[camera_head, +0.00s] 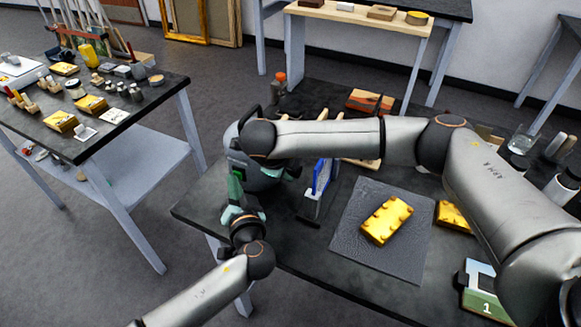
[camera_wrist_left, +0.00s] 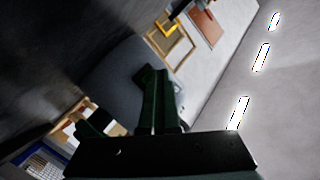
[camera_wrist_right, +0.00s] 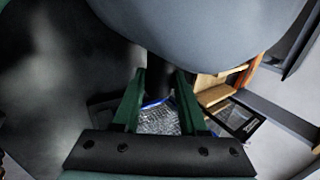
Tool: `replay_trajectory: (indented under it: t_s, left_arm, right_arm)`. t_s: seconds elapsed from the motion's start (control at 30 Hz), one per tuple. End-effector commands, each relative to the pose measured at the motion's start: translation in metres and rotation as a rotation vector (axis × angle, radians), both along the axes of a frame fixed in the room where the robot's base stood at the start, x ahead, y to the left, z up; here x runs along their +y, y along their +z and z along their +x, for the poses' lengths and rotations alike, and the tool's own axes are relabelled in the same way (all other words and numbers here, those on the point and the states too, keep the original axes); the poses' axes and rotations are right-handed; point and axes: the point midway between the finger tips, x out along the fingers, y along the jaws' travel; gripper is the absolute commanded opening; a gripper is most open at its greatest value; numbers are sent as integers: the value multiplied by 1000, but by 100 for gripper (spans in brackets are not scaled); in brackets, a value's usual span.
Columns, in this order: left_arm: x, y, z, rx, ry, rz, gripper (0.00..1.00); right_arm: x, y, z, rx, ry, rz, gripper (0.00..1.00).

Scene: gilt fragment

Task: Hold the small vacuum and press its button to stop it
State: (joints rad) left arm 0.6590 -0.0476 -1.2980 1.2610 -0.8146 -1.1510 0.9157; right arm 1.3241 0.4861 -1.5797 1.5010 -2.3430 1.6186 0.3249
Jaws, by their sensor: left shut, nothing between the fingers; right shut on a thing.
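The small vacuum (camera_head: 232,137) is a rounded grey-blue body at the table's far left corner, partly hidden behind my right wrist. My right gripper is mostly hidden there in the head view. In the right wrist view, my right gripper (camera_wrist_right: 158,84) is shut on a dark part, apparently the handle, under the grey body (camera_wrist_right: 210,28). My left gripper (camera_head: 236,183) is shut and empty, pointing up just in front of the vacuum. In the left wrist view, its fingers (camera_wrist_left: 153,85) are close to the grey body (camera_wrist_left: 115,78); contact is unclear. I cannot make out the button.
A gilded block (camera_head: 387,219) lies on a dark grey mat (camera_head: 355,245). A blue-and-white framed item (camera_head: 320,180) stands right of the vacuum. A glass (camera_head: 522,140) is at the right. A side table (camera_head: 110,115) with small items stands left, across open floor.

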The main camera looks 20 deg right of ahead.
Motion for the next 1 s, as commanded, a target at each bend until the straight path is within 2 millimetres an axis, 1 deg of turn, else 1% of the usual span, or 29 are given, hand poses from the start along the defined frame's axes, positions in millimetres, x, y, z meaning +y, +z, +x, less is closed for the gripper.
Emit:
replay_trajectory:
  t_s: [0.3,0.6,1.0]
  left_arm:
    - [8,1,-8,-1,-2,-1,0]
    - [10,1,-10,-1,-1,0,0]
    - [38,0,-35,1,-1,-1,0]
  right_arm:
    - [2,1,0,1,7,3,0]
    - [2,0,0,1,6,4,0]
    - [2,0,0,-1,5,3,0]
